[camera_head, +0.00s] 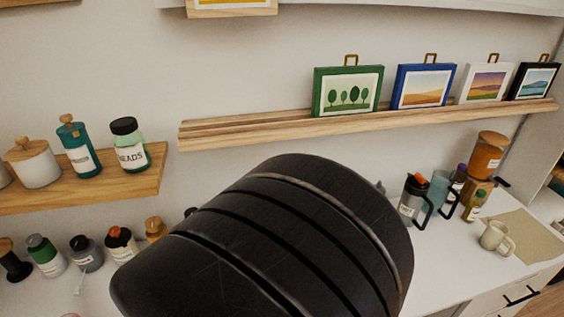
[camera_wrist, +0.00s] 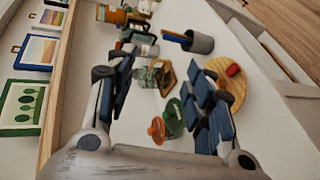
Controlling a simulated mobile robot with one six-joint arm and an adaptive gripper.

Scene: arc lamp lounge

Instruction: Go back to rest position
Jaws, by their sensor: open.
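My gripper (camera_wrist: 158,100) shows in the wrist view with its two blue-padded fingers spread apart. It is open and nothing is held between the pads. Beyond the fingers lies a white counter with small objects on it. In the head view a large black part of my own arm fills the lower middle and hides much of the counter. The gripper itself cannot be seen in the head view.
A wooden ledge (camera_head: 240,131) carries several framed pictures, among them a green one (camera_head: 346,91). A shelf (camera_head: 85,192) at left holds jars. Mugs and bottles stand at right near a beige mat (camera_head: 515,236). The wrist view shows a round wooden board (camera_wrist: 226,85) and a grey cup (camera_wrist: 199,42).

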